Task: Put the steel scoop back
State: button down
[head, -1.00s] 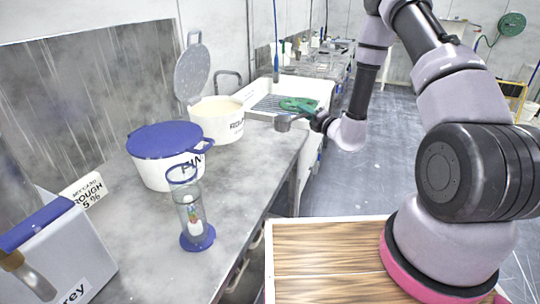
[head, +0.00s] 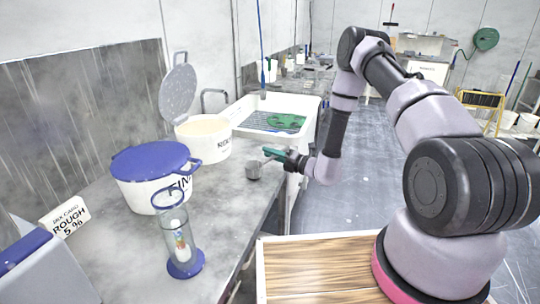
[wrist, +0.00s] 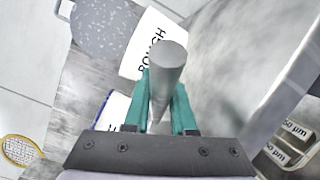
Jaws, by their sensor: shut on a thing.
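My gripper (head: 277,156) is shut on the steel scoop (head: 254,171) and holds it over the counter's right side, in front of the rough tub (head: 208,152). In the wrist view the green fingers of my gripper (wrist: 160,105) close on the scoop's grey metal body (wrist: 168,62); its far end is hidden. The rough tub is white, holds pale contents, and its speckled grey lid (head: 176,92) stands open behind it. The rough tub's lettered wall also shows in the wrist view (wrist: 138,58).
The fine tub (head: 133,194) has its blue lid on. A clear cylinder with a blue base (head: 187,268) stands at the counter front. A mix card (head: 65,217) reads rough 5 %. A blue-lidded grey box is at lower left.

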jog(key=shift+f, duration=0.2)
jog(key=c, duration=0.7)
grip_release()
jog(key=shift+c, duration=0.2)
